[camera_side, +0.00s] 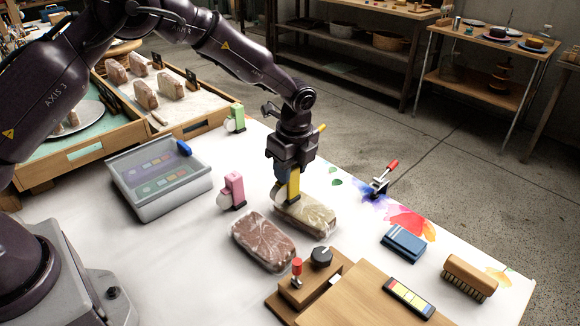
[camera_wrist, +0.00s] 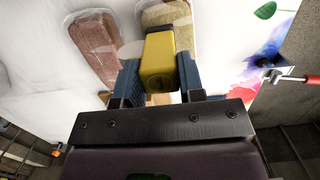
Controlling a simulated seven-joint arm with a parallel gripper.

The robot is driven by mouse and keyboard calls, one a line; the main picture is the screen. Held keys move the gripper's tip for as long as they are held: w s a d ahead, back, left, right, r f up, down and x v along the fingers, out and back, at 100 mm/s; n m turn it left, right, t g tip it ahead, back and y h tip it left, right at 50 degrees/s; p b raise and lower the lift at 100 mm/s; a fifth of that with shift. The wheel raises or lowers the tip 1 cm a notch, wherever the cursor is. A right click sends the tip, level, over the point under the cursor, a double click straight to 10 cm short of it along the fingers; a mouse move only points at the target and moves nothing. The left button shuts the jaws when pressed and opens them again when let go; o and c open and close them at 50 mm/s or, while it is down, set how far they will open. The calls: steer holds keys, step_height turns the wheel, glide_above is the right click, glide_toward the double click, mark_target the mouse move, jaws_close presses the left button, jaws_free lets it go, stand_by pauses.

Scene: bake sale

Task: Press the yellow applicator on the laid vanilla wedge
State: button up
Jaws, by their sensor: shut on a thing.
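My gripper (camera_side: 288,178) is shut on the yellow applicator (camera_side: 293,186), which it holds upright. The applicator's lower end is at the upper left end of the pale wrapped wedge (camera_side: 308,215), which lies flat on the white table. I cannot tell whether it touches the wrapping. In the wrist view the applicator (camera_wrist: 158,62) sits between the two fingers (camera_wrist: 158,82) and covers part of the pale wedge (camera_wrist: 168,14). A brown marbled wrapped wedge (camera_side: 262,240) lies beside it, lower left; it also shows in the wrist view (camera_wrist: 97,45).
A pink applicator (camera_side: 234,190) and a green one (camera_side: 236,118) stand to the left. A clear lidded box (camera_side: 160,180) is farther left. A wooden board (camera_side: 365,295), a blue stack (camera_side: 403,243), a brush (camera_side: 470,278) and a red-handled tool (camera_side: 384,178) are to the right.

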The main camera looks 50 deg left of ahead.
steer(key=shift+f, duration=0.4)
stand_by(0.9)
steer(key=shift+r, duration=3.6)
